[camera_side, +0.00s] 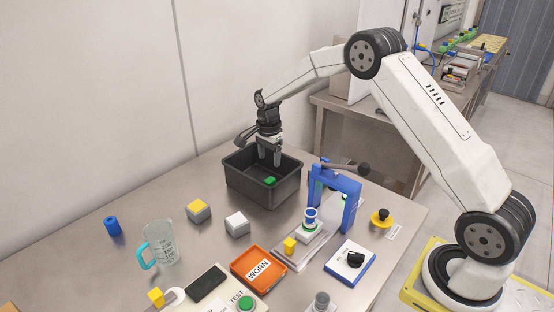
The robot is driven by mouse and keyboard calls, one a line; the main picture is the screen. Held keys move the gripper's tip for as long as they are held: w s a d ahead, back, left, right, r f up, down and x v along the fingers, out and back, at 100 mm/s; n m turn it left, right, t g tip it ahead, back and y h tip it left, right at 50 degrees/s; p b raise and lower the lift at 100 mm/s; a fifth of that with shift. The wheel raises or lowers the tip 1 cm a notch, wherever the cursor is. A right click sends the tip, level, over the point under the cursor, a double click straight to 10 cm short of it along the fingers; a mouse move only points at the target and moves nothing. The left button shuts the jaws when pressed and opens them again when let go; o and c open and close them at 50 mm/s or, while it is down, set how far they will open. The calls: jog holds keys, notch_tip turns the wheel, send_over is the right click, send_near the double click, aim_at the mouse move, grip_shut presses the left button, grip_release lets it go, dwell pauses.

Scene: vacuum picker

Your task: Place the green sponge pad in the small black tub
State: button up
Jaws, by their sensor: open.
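The green sponge pad (270,181) lies inside the small black tub (262,196), on its floor. The tub stands at the back of the metal table. My gripper (269,162) points down over the tub, with its fingers open and at about the height of the rim. The pad shows just below and beside the fingers, apart from them as far as I can tell. Part of the tub's floor is hidden by its front wall.
A blue press frame (335,190) with a dark handle stands right of the tub. A yellow-topped block (198,210) and a white block (237,224) sit in front of it. An orange WORN tray (258,268), a measuring jug (161,243) and a blue cylinder (112,226) stand nearer.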

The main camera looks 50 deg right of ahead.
jog(key=shift+r, duration=1.25)
jog(key=s+a+n+t, duration=0.1)
jog(key=s+a+n, duration=0.2)
jog(key=s+n, duration=0.3)
jog(key=s+a+r+n, duration=0.1)
jog(key=s+a+n, duration=0.2)
jog(key=s+n, duration=0.3)
jog(key=s+a+r+n+t, duration=0.1)
jog(key=s+a+n, duration=0.3)
jog(key=s, duration=1)
jog(key=shift+s+n+t, duration=0.2)
jog(key=shift+n+t, duration=0.1)
jog(key=shift+n, duration=0.7)
